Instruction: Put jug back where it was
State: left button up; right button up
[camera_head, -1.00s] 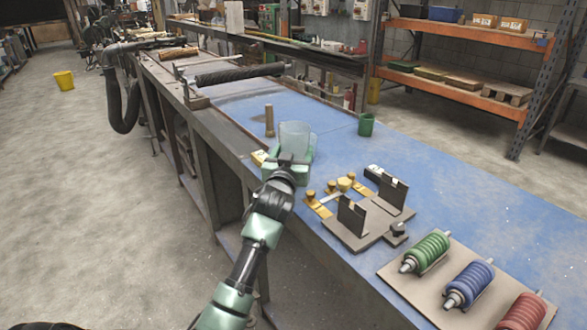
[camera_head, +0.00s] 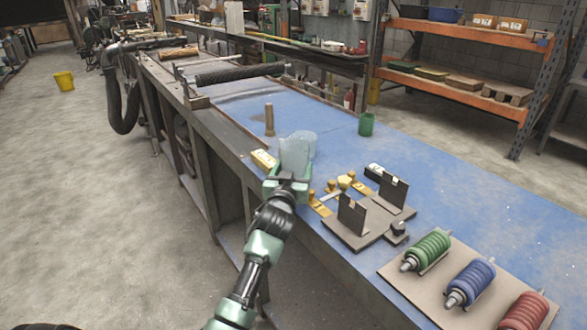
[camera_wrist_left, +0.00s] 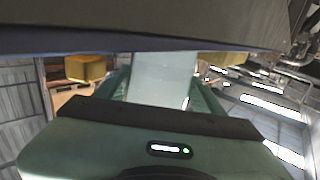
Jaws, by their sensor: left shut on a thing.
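The jug (camera_head: 299,146) is a pale, see-through vessel above the near-left edge of the blue bench top. My left gripper (camera_head: 292,165), green, is shut around it from the near side and hides its lower part. The jug looks slightly tilted, and I cannot tell whether its base touches the bench. In the left wrist view the jug (camera_wrist_left: 162,78) shows as a pale upright band between the green fingers. My right gripper is not in view.
A yellow block (camera_head: 263,159) lies left of the jug, with a wooden peg (camera_head: 269,120) behind. A green cup (camera_head: 366,124) stands to the right. A fixture with dark plates (camera_head: 352,215) and brass knobs is nearer. Colored coils (camera_head: 427,252) sit front right. Blue surface beyond the cup is clear.

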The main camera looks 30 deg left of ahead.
pick_arm(q)
jog(key=shift+f, duration=0.15)
jog(key=o, duration=1.7)
jog(key=shift+o, duration=0.2)
jog(key=shift+r+p, duration=0.3)
jog(key=shift+r, duration=0.15)
jog(key=v, duration=1.2)
jog(key=shift+b, duration=0.4)
jog(key=shift+d, duration=0.1)
